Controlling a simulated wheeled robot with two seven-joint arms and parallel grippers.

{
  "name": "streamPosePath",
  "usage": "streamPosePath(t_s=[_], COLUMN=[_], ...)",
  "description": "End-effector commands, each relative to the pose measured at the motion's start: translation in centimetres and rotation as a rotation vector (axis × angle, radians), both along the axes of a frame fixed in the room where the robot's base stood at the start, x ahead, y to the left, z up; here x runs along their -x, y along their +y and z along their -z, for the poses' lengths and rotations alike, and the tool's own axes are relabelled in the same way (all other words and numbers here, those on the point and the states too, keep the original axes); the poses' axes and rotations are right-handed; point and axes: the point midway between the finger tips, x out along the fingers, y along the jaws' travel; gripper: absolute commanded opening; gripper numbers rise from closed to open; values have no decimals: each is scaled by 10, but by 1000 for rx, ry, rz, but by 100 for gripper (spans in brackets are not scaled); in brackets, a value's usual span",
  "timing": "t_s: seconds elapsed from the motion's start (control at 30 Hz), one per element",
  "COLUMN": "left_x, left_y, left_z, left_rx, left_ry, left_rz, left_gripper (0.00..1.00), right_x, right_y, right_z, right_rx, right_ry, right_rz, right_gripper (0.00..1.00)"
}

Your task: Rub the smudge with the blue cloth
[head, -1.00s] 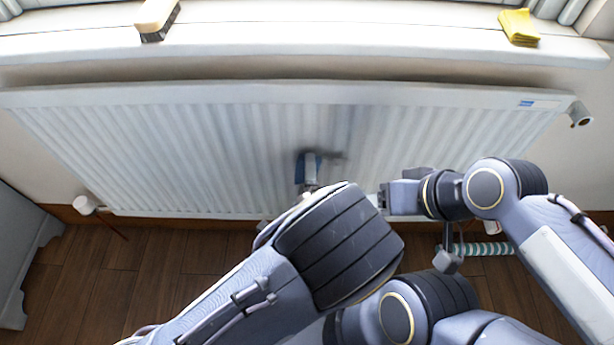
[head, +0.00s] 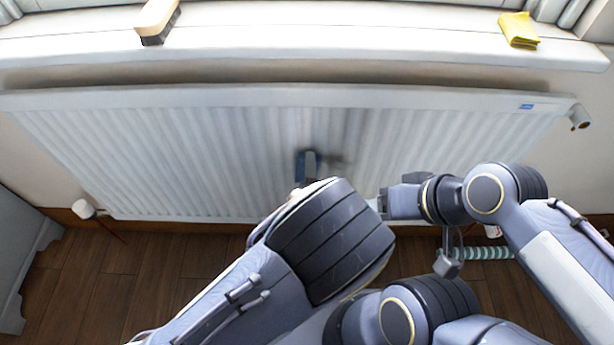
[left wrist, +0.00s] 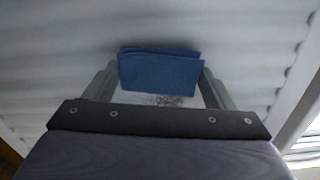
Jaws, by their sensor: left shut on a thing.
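My left gripper (left wrist: 160,85) is shut on a folded blue cloth (left wrist: 160,70), which spans its two fingers close to the white radiator (left wrist: 60,40). A grey, speckled smudge (left wrist: 172,100) shows just below the cloth, between the fingers, in the left wrist view. In the head view, the blue cloth (head: 300,166) shows as a sliver by the left gripper (head: 309,163), in front of the ribbed radiator (head: 190,150). A dark, blurry patch lies right of it; I cannot tell smudge from shadow there. My right gripper (head: 382,203) is at the radiator's lower edge, its fingers unclear.
A brush (head: 157,20) and a folded yellow cloth (head: 518,30) lie on the windowsill (head: 330,40). Valves (head: 84,209) stand at the radiator's ends. A green-striped roll (head: 487,253) lies low on the right. A grey cabinet (head: 25,245) stands at left.

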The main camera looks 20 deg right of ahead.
Motion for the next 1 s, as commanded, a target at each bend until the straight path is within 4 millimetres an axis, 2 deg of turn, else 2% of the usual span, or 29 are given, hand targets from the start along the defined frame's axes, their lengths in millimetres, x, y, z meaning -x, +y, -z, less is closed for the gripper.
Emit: streamPosePath(t_s=[0.43, 0.8, 1.0], left_x=[-6, 4, 6], left_y=[-3, -32, -38], left_z=[0, 1, 0], left_rx=[0, 2, 0], left_ry=[0, 0, -1], left_rz=[0, 1, 0], left_gripper=[52, 52, 52], right_x=[0, 0, 0], right_y=[0, 0, 0], right_z=[2, 11, 13], right_rx=[0, 0, 0], right_ry=[0, 0, 0], right_rz=[0, 0, 0], right_gripper=[64, 64, 64])
